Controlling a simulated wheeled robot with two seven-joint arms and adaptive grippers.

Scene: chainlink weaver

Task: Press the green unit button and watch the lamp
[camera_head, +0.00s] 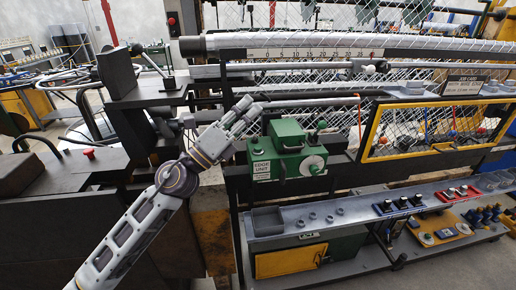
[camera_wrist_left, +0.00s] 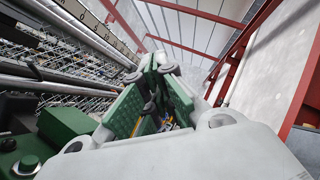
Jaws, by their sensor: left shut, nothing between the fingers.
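The green unit (camera_head: 290,158), labelled "EDGE UNIT", is mounted on the machine's front rail in the head view. A pale round disc (camera_head: 314,164) with a green centre is on its front right. My left gripper (camera_head: 248,108) is shut and empty, up and to the left of the unit, with no clear contact. In the left wrist view, the closed fingers (camera_wrist_left: 160,62) point up and away. A green block (camera_wrist_left: 68,134) and a dark green round knob (camera_wrist_left: 27,165) lie at lower left there. I cannot tell which part is the button, or make out a lit lamp. My right gripper is out of view.
A scaled roller (camera_head: 310,53) and bars run across behind the unit. A yellow-framed mesh guard (camera_head: 366,140) stands to its right. Below is a grey shelf (camera_head: 345,215) with nuts and small parts. Dark machine housing (camera_head: 60,175) fills the left.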

